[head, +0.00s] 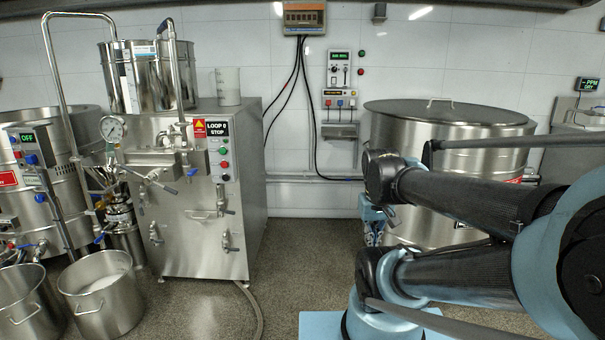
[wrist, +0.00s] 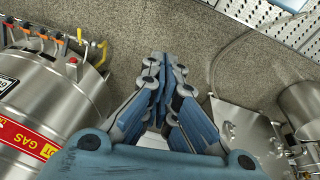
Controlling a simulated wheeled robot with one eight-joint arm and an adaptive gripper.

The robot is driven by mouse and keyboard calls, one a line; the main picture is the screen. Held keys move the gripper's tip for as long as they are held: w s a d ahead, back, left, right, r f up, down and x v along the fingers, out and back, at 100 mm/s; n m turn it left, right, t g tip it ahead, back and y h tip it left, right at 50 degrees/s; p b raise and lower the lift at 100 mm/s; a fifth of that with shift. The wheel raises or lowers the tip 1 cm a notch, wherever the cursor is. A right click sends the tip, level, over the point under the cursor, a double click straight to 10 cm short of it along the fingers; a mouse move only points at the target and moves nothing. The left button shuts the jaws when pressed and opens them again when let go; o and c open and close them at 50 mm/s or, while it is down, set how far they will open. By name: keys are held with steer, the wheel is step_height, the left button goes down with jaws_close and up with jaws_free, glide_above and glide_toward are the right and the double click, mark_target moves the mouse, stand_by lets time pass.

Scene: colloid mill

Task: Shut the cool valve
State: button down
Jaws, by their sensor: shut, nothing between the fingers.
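The steel colloid mill (head: 205,185) stands left of centre in the head view, with several small lever valves on its front. One valve (head: 228,241) is low on the right of that front, another (head: 224,200) is above it, and one (head: 155,235) is low on the left. I cannot read which is the cool valve. In the wrist view the mill (wrist: 245,130) is at the right edge, partly hidden. My gripper (wrist: 165,62) is shut and empty, pointing over the floor, apart from the mill and its valves. In the head view my arm mostly hides it.
A large lidded kettle (head: 450,125) stands behind my arm. Steel pots (head: 100,295) stand on the floor at left, and a hose (head: 250,305) runs from the mill. The wrist view shows a red-labelled vessel (wrist: 40,100) at left. The floor (head: 300,260) between mill and arm is clear.

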steer(key=w+a+r+n+t+h, duration=0.1)
steer(key=w+r+n, duration=0.15)
steer(key=w, duration=0.35)
steer(key=w+a+r+n, duration=0.1)
steer(key=w+n, duration=0.2)
steer(key=w, duration=0.3)
steer(key=w+a+r+n+t+h, duration=0.1)
steer(key=w+a+n, duration=0.15)
steer(key=w, duration=0.35)
steer(key=w+a+f+n+t, duration=0.15)
steer(key=w+a+n, duration=0.25)
steer(key=w+a, duration=0.4)
steer(key=w+a+f+n+t, duration=0.15)
steer(key=w+a+n, duration=0.35)
steer(key=w, duration=0.5)
steer(key=n+t+y, duration=0.3)
steer(key=n+t, duration=0.4)
steer(key=n, duration=0.9)
glide_toward(230, 213)
steer(key=w+a+f, duration=0.1)
steer(key=w+f, duration=0.6)
steer(key=f, duration=0.3)
steer(key=shift+w+d+r, duration=0.1)
steer(key=shift+d+r, duration=0.05)
steer(key=shift+r, duration=1.7)
